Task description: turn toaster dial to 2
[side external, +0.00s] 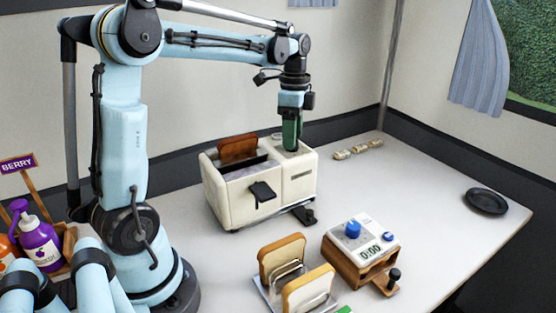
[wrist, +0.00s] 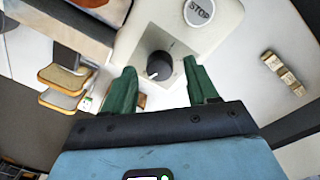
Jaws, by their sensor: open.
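The cream toaster (side external: 298,183) stands on the white counter, a brown toast slice (side external: 238,148) in one slot. In the wrist view its dark round dial (wrist: 159,65) sits in a recess of the toaster top (wrist: 205,45); a small white mark shows at the dial's lower-left edge. No numbers are readable around it. My gripper (side external: 291,148) points down over the toaster's right end. In the wrist view my gripper (wrist: 162,84) is open, its green fingers to either side of the dial and a little below it in the picture. I cannot tell whether they touch. The side view hides the dial.
A grey STOP button (wrist: 199,12) lies near the dial. A black lever (side external: 262,192) sticks out of the toaster front. A toast rack (side external: 283,282) and a wooden timer with a blue knob (side external: 354,229) stand in front. A black plate (side external: 486,201) lies far right.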

